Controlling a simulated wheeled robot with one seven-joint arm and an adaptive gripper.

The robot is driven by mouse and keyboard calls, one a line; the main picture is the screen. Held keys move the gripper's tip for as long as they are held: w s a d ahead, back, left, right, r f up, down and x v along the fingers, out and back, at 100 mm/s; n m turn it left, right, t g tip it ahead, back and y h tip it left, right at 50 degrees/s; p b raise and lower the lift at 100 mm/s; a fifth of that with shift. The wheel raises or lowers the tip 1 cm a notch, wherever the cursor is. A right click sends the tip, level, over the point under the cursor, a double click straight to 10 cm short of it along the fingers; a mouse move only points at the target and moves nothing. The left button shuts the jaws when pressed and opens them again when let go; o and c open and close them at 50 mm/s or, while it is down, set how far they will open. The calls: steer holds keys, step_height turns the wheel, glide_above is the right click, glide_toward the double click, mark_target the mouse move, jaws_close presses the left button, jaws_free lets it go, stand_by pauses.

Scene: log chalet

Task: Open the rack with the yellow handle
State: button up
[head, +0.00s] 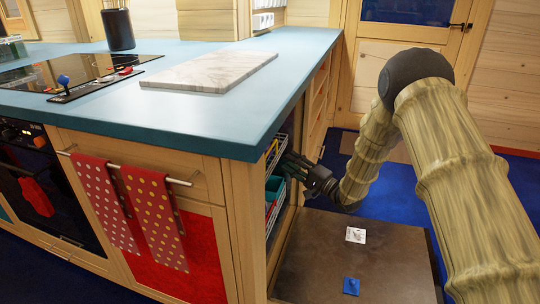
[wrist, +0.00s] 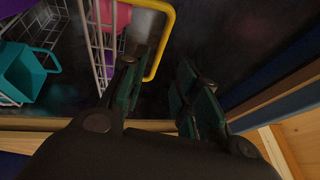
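The yellow handle (wrist: 169,32) is a bent bar on a white wire rack (wrist: 104,45) at the top of the wrist view. My gripper (wrist: 162,70) is open, its two dark green fingers apart. The handle's lower end shows in the gap between the fingers, nearer the left one; I cannot tell whether they touch. In the head view my gripper (head: 290,163) reaches into the open side of the counter cabinet, by the wire racks. The handle is small and partly hidden there.
A teal container (wrist: 27,72) sits at the left in the wrist view, and a wooden cabinet edge (wrist: 270,100) runs along the right. The blue countertop (head: 215,120) overhangs the cabinet. A brown mat (head: 330,255) lies before it.

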mark_target(270, 148)
steer(key=b+x, duration=0.3)
steer(key=x, duration=0.7)
steer(key=shift+w+a+r, duration=0.1)
steer(key=shift+a, duration=0.1)
jaws_close()
